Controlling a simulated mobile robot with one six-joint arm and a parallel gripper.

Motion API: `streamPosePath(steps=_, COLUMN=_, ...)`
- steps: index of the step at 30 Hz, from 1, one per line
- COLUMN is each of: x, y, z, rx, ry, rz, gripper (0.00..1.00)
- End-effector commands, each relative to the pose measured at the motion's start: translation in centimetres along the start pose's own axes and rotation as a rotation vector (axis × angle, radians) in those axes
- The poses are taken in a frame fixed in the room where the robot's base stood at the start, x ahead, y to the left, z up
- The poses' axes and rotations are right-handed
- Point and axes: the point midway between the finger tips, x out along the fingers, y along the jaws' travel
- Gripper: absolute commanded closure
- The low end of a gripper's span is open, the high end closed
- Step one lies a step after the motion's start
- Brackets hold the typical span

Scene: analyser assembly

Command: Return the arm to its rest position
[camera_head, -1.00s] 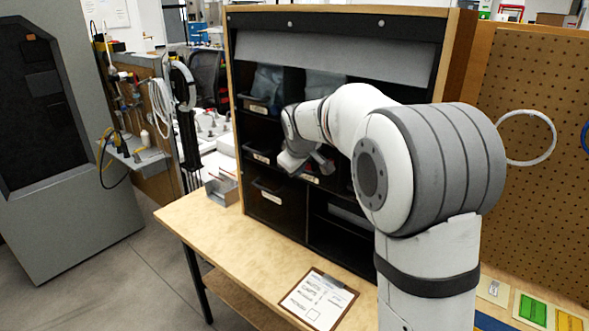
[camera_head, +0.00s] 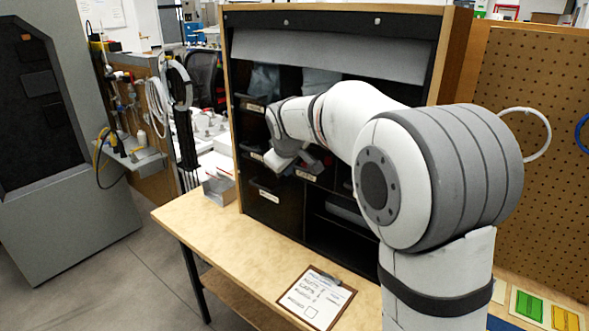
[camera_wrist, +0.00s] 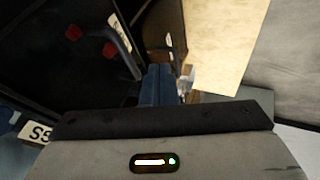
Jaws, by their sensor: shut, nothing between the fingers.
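My arm reaches across the table in the head view, with its wrist in front of the dark shelf unit (camera_head: 335,50). My gripper shows in the wrist view as a blue pair of fingers (camera_wrist: 158,86) pressed together, with nothing between them. In the head view the fingers are too small and shaded to make out. Black bins (camera_head: 278,203) with white labels sit in the shelf beside and below my wrist. In the wrist view a dark bin edge with red pieces (camera_wrist: 108,40) lies to the left of the fingers, apart from them.
A clipboard with a paper (camera_head: 316,298) lies on the wooden table (camera_head: 235,250). A small grey open box (camera_head: 219,189) stands at the table's left edge. A pegboard (camera_head: 545,160) with hanging rings is at right. The table's front left is clear.

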Motion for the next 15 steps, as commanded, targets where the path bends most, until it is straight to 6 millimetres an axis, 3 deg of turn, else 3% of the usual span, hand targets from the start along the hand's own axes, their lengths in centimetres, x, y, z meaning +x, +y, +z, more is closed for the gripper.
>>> streamPosePath(steps=1, x=-1.5, y=0.1, z=-0.1, rx=0.0, ry=0.005, rz=0.003, gripper=1.0)
streamPosePath(steps=7, x=-6.1, y=0.1, z=0.0, rx=0.001, ry=0.002, rz=0.001, gripper=1.0)
streamPosePath(steps=15, x=-9.4, y=0.1, z=0.1, rx=0.002, ry=-0.003, rz=-0.002, gripper=1.0)
